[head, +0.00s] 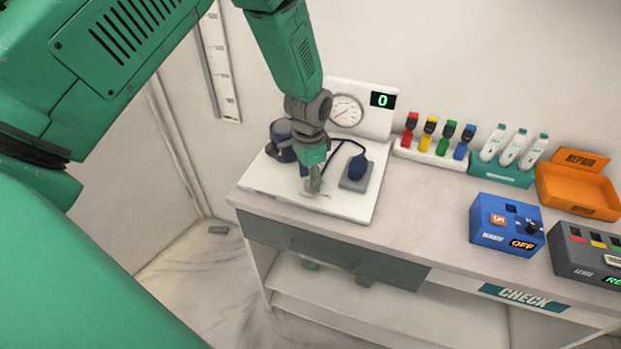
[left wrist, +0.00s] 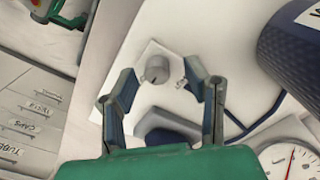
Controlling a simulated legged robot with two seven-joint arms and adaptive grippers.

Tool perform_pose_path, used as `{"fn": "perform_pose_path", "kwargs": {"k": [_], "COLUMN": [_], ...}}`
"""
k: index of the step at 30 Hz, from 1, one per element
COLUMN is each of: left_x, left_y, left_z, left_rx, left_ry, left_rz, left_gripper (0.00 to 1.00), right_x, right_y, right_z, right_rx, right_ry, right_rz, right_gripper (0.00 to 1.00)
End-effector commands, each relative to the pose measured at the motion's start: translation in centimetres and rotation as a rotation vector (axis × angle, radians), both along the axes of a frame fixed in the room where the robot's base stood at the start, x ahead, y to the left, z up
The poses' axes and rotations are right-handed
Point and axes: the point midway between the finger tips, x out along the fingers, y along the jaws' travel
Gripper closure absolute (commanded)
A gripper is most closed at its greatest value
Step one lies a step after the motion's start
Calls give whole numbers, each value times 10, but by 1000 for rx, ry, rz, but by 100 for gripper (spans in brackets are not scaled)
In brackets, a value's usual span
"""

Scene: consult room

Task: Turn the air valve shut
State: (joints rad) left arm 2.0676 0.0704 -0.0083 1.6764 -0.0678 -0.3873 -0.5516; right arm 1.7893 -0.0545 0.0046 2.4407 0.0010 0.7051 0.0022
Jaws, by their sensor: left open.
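The air valve (left wrist: 157,68) is a small round grey knob on a pale plate, seen between my left fingertips in the left wrist view. In the head view my left gripper (head: 314,186) hides it. The left gripper points down over the white board (head: 345,204), its fingers apart and nothing held. I cannot tell whether a finger touches the knob. A dark blue bulb (head: 357,167) sits on a grey pad to the right, joined to a dark tube. The round gauge (head: 345,111) and a display (head: 383,100) reading 0 stand behind. My right gripper is not in view.
A dark blue cylinder (head: 283,139) stands left of my gripper. Coloured-tag holders (head: 438,144), a teal rack (head: 502,171), an orange repair tray (head: 579,191) and a blue box (head: 504,231) marked OFF line the bench to the right. Bare bench top (head: 420,215) lies between.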

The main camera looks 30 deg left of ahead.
Motion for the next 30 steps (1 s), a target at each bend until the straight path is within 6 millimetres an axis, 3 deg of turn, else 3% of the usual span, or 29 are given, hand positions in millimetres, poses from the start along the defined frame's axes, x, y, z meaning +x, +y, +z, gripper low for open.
{"fn": "perform_pose_path", "kwargs": {"k": [5, 13, 16, 17, 30], "left_x": [0, 0, 0, 0, -1], "left_y": [-1, -2, -1, -1, -1], "left_z": [-11, -12, -12, -12, -12], "left_rx": [1, 1, 0, 0, 1], "left_ry": [1, 0, 0, 0, 2], "left_rz": [-1, -2, -1, -1, 54], "left_gripper": [58, 58, 93, 100, 100], "right_x": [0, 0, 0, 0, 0], "right_y": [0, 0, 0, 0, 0], "right_z": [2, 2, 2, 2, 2], "right_rx": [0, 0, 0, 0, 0], "right_ry": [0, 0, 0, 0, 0], "right_rz": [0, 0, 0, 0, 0], "right_gripper": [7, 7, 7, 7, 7]}}
